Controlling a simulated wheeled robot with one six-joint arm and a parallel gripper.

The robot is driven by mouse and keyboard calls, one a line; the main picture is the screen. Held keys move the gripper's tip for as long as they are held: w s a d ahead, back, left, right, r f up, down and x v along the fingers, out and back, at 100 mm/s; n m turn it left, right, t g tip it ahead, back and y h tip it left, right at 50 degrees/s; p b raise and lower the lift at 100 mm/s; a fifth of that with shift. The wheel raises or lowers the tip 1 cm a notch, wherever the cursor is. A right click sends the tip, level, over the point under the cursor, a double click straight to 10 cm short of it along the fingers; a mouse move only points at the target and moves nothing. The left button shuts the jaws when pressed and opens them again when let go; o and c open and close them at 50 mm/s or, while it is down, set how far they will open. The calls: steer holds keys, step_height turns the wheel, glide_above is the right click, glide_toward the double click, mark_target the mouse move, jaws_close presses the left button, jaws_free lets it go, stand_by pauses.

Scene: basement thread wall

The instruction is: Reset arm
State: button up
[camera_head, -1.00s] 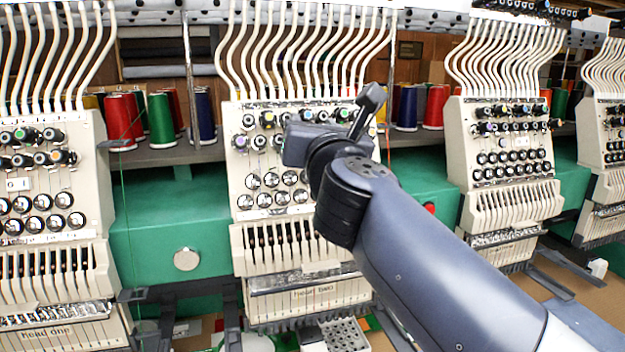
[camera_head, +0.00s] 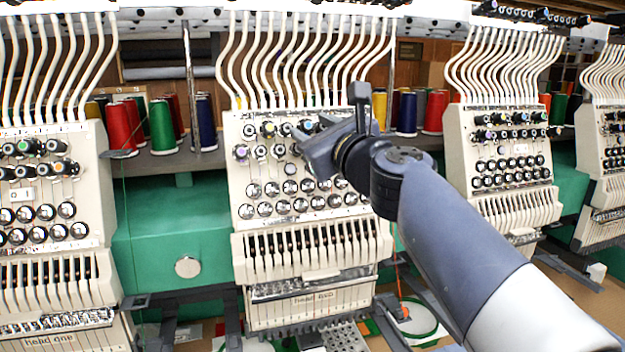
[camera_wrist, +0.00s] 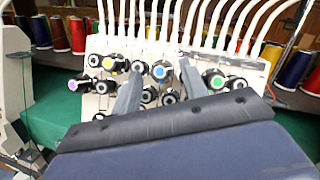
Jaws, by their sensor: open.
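My gripper (camera_head: 315,140) is raised in front of the knob panel of the embroidery head marked "head two" (camera_head: 310,308) in the head view. In the wrist view its two grey fingers (camera_wrist: 158,82) stand well apart with nothing between them. Beyond them are black and white tension knobs, some with coloured centres, such as a blue one (camera_wrist: 162,71) and a green one (camera_wrist: 214,80). I cannot tell whether the fingers touch the panel.
The "head one" panel (camera_head: 50,335) is at the left. Another head (camera_head: 510,160) stands at the right. Thread spools, including a green one (camera_head: 162,127), stand on the shelf behind. White tubes (camera_head: 300,60) hang above the panels. A green machine body (camera_head: 175,235) lies between heads.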

steer(key=n+g, duration=0.1)
steer(key=n, duration=0.1)
steer(key=n+y+p, duration=0.1)
steer(key=n, duration=0.1)
steer(key=n+g, duration=0.1)
steer(key=shift+w+d+r+n+g+y+p, duration=0.15)
steer(key=shift+d+r+n+g+y+p, duration=0.15)
steer(key=shift+n+y+p, duration=0.1)
steer(key=b+v, duration=0.2)
steer(key=v, duration=0.7)
steer(key=shift+s+d+n+b, duration=0.2)
steer(key=shift+s+n+b, duration=0.05)
steer(key=shift+n+b, duration=0.1)
